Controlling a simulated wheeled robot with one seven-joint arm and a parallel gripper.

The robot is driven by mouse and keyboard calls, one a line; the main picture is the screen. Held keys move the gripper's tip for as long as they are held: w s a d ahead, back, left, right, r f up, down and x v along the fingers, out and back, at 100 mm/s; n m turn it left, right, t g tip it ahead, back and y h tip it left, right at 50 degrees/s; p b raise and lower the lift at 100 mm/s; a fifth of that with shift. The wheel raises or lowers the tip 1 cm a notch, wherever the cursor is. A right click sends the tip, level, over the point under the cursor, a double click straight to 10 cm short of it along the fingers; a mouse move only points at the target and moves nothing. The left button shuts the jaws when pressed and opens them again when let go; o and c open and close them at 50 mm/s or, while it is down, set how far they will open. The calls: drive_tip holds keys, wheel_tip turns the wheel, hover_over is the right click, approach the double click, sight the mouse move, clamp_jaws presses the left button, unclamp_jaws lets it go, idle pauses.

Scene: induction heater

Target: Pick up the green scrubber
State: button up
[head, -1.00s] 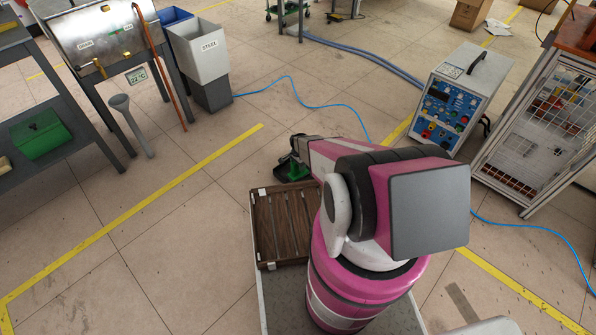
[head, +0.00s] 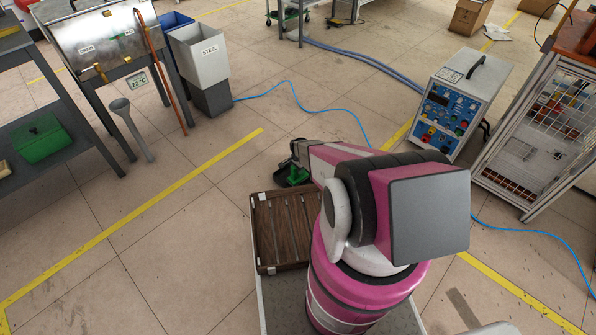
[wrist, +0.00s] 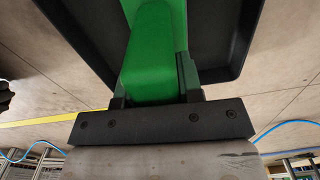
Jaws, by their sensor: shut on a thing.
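The green scrubber (head: 297,176) has a green grip and a broad black body, and is partly hidden by my arm in the head view. In the wrist view the green grip (wrist: 155,60) lies between the fingers, with the black tray-like body (wrist: 222,35) behind it. My gripper (wrist: 152,85) is shut on the green grip. In the head view my gripper (head: 298,163) holds it near the far edge of the brown slatted tray. I cannot tell its exact height above the floor.
The brown wooden tray (head: 262,225) sits on my base, left of my arm. A blue cable (head: 325,106) crosses the floor beyond. A steel bin (head: 198,62) stands back left, a power unit (head: 463,98) back right. A shelf with a green box (head: 42,140) is far left.

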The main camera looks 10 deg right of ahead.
drive_tip(key=r, duration=0.4)
drive_tip(key=shift+s+a, duration=0.1)
drive_tip(key=shift+s, duration=0.25)
drive_tip(key=s+a+r, duration=0.6)
drive_tip(key=s, duration=0.3)
drive_tip(key=shift+r, duration=0.2)
